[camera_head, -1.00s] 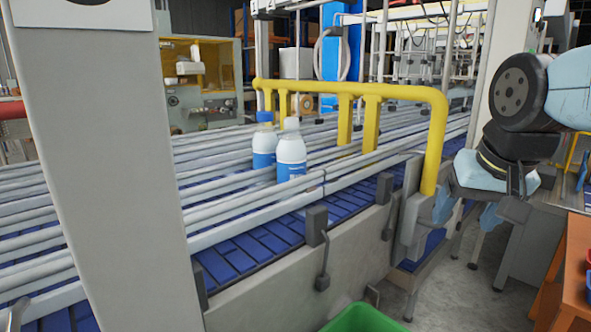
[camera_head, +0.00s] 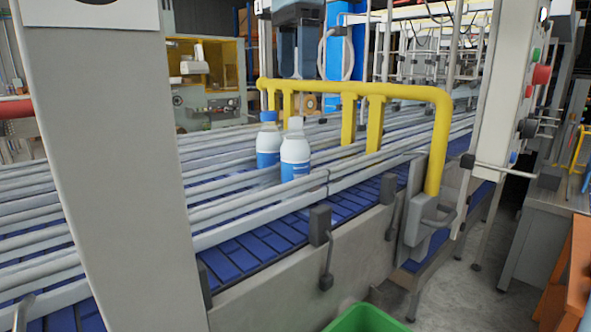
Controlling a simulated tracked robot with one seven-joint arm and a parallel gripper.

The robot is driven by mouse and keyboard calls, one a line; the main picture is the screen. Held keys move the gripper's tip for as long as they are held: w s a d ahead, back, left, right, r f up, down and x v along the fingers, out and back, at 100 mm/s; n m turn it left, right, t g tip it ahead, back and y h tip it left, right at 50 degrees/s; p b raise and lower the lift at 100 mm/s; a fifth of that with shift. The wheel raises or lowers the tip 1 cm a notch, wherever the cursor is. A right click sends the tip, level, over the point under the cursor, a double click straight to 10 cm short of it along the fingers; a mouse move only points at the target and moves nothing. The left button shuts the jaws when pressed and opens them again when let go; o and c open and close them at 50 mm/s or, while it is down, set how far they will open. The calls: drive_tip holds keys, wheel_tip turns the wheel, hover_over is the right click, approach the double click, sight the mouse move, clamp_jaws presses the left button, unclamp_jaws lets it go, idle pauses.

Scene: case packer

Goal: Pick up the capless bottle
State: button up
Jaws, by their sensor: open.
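Two white bottles with blue labels stand upright, close together, between the rails of the conveyor. The nearer one, with a pale top and no blue cap, is the capless bottle (camera_head: 295,157). The one behind and left of it, the capped bottle (camera_head: 267,150), wears a blue cap. My gripper (camera_head: 296,74) hangs at the top of the view, above the bottles in the picture. Its fingers point down and are apart, with nothing between them. Its exact distance from the bottles cannot be told.
Grey guide rails (camera_head: 225,207) run along both sides of the bottles over the blue conveyor belt (camera_head: 265,243). A yellow pipe frame (camera_head: 400,92) stands right of and behind them. A wide grey post (camera_head: 110,170) blocks the left. A green bin (camera_head: 366,320) sits at the bottom.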

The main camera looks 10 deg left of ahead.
sight(296, 139)
drive_tip(key=shift+a+f, duration=0.1)
drive_tip(key=shift+a, duration=0.1)
wheel_tip(296, 139, down, 13)
drive_tip(key=shift+d+f, duration=0.15)
drive_tip(key=shift+f, duration=0.05)
idle(0.4)
drive_tip(key=shift+c, duration=0.2)
clamp_jaws()
idle(0.4)
